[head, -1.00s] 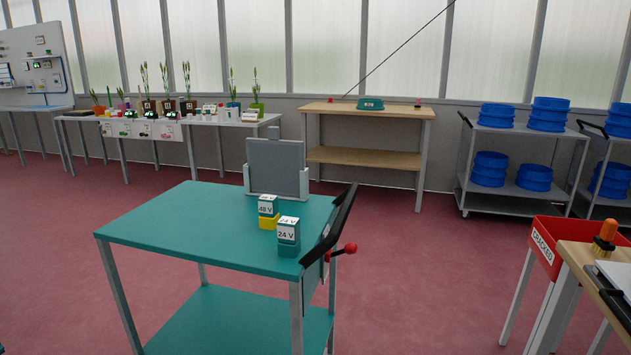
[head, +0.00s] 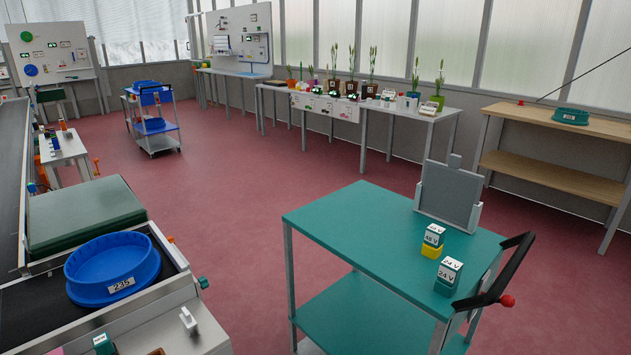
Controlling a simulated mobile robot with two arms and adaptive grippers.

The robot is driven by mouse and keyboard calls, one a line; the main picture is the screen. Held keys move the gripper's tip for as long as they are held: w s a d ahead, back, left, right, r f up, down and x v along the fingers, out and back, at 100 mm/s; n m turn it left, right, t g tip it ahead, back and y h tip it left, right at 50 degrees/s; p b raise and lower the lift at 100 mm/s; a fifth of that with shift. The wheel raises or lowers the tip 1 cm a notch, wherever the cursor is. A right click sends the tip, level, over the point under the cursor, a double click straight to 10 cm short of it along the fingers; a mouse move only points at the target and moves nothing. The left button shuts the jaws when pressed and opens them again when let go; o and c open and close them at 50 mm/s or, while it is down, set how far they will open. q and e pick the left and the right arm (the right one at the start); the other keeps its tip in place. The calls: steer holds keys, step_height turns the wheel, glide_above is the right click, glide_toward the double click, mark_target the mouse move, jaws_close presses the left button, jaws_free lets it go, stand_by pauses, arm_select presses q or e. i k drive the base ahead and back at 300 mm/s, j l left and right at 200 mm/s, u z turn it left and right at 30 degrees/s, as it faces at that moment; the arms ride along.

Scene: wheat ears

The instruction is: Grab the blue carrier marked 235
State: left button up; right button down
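The blue carrier marked 235 (head: 113,268) is a round, open blue tub with a white label on its near side. It sits upright on a dark belt surface of a metal machine at the lower left of the head view. Its inside looks empty from here. Neither of my grippers shows in the head view, and nothing is touching the carrier.
A teal cart (head: 345,228) with a black handle stands right of the machine, bearing two labelled boxes and a grey panel. A green padded block (head: 82,215) lies behind the carrier. A blue cart (head: 152,125) stands farther back. Red floor between them is clear.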

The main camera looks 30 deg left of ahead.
mark_target(108, 269)
steer(key=u, duration=2.25)
